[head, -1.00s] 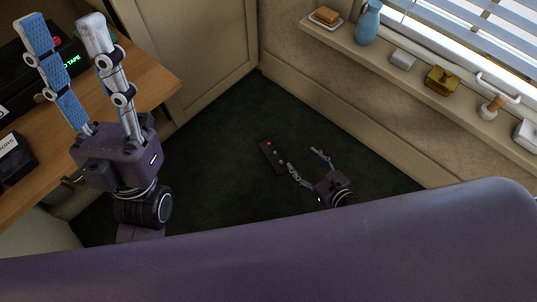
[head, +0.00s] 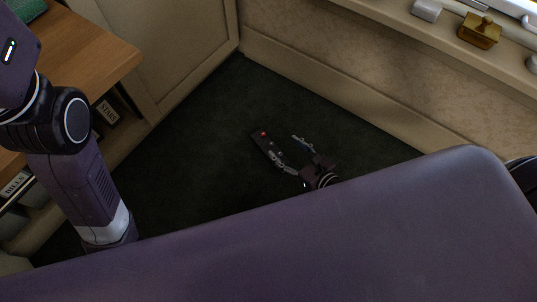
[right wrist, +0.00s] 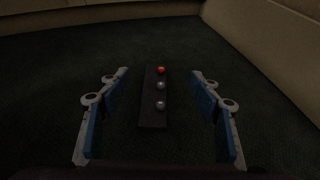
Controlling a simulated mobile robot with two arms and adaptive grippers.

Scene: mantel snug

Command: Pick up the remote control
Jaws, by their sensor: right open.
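The remote control (head: 265,142) is a dark, slim bar with a red button at its far end. It lies flat on the dark carpet. In the right wrist view the remote control (right wrist: 153,105) lies lengthwise between the fingers, with one red and two grey buttons. My right gripper (head: 285,147) is open low near the floor; its blue-padded fingers (right wrist: 160,75) stand on both sides of the remote with gaps.
A wooden desk (head: 85,50) with labelled compartments stands at the left. A ledge (head: 420,35) at the upper right holds a gold box (head: 480,32) and a grey block (head: 426,10). Panelled walls meet in the corner behind the remote. The carpet (head: 190,150) around is clear.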

